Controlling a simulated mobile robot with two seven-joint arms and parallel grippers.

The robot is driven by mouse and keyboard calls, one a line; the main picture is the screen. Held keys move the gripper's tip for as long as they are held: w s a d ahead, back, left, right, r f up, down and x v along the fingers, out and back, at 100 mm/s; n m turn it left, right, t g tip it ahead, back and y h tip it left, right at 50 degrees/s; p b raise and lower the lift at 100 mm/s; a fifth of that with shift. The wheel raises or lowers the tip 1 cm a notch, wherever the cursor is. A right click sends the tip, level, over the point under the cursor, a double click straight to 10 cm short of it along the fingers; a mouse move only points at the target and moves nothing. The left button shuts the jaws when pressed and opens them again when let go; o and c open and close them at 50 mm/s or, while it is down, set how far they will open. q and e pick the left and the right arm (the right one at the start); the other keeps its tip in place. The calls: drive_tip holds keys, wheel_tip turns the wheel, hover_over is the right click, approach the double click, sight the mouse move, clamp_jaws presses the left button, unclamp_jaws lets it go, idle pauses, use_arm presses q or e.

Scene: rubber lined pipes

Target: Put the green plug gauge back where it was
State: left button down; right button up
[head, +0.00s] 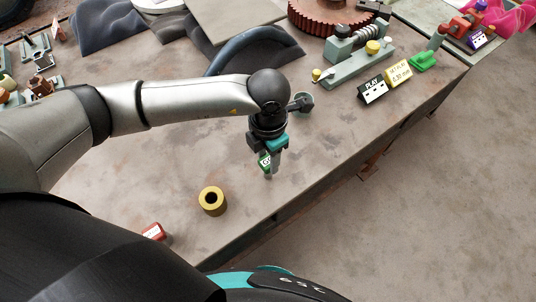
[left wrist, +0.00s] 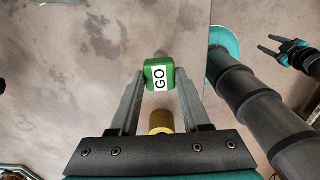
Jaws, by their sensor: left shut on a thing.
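The green plug gauge (left wrist: 160,76) has a white label reading GO and sits between the fingertips of my left gripper (left wrist: 158,88) in the left wrist view. A dull shaft shows just beyond its green block. In the head view my left gripper (head: 270,168) points down over the table, with part of the green gauge (head: 264,161) showing at its fingers. It is up and to the right of a yellow ring (head: 212,201) with a dark hole. My right gripper (left wrist: 272,47) shows at the top right of the left wrist view, its fingers apart and empty.
A red block (head: 153,231) lies near the table's front edge. A grey fixture (head: 357,65), a black PLAY sign (head: 373,90), a yellow sign (head: 398,75) and a green block (head: 424,61) stand at the back right. The table (head: 330,145) is bare right of my gripper.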

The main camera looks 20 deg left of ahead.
use_arm(q)
drive_tip(key=shift+f, duration=0.15)
drive_tip(key=shift+c, duration=1.8)
unclamp_jaws()
wheel_tip(320, 180, up, 12)
drive_tip(key=shift+r, duration=0.2)
drive_tip(key=shift+d, duration=0.1)
